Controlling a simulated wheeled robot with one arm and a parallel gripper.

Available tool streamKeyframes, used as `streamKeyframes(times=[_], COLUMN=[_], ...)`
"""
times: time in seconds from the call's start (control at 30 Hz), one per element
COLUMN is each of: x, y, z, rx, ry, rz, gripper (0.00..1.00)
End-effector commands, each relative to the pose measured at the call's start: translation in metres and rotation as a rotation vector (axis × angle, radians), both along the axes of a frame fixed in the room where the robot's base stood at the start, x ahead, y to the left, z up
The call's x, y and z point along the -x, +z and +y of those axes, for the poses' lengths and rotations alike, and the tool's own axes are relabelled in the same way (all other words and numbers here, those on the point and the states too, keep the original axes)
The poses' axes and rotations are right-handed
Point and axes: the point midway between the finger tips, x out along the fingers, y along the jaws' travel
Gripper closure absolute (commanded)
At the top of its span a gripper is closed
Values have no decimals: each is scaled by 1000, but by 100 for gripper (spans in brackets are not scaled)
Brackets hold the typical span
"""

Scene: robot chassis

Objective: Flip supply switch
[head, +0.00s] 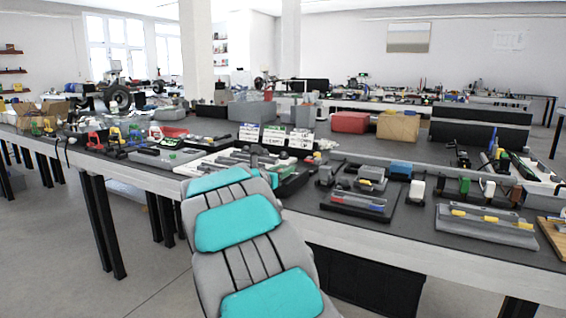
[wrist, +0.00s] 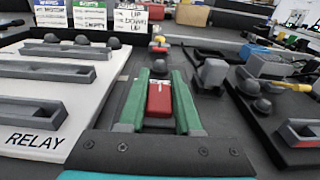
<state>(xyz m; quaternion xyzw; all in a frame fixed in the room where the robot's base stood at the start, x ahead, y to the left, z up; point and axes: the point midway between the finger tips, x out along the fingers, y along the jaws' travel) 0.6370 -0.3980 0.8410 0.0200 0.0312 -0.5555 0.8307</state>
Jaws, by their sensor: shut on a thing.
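My gripper (wrist: 160,104) has two green fingers, one on each side of a small red block (wrist: 159,98) with a white mark on top. The fingers are shut on this red block. I cannot read the mark, and I cannot tell whether the block is the supply switch or part of it. A dark rounded knob (wrist: 159,68) shows just beyond the block, between the fingertips. In the head view my arm reaches to the bench, and the fingers and red block cannot be made out there.
A white board marked RELAY (wrist: 50,120) with grey slotted bars lies left of my gripper. Standing label cards (wrist: 131,16) are behind it; one reads UP, DOWN, UP. A dark tray (wrist: 280,110) with grey blocks lies right. A red box (head: 350,122) stands farther back on the bench.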

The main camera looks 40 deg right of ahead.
Motion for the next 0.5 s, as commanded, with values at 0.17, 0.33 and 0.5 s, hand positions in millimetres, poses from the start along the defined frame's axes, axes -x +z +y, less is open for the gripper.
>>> streamKeyframes(times=[0.17,0.33,0.5], x=[-1,0,0], y=[3,0,0], z=[0,0,0], rx=[-27,-32,-31], ry=[2,2,2], rz=[11,11,11], gripper=[100,100,100])
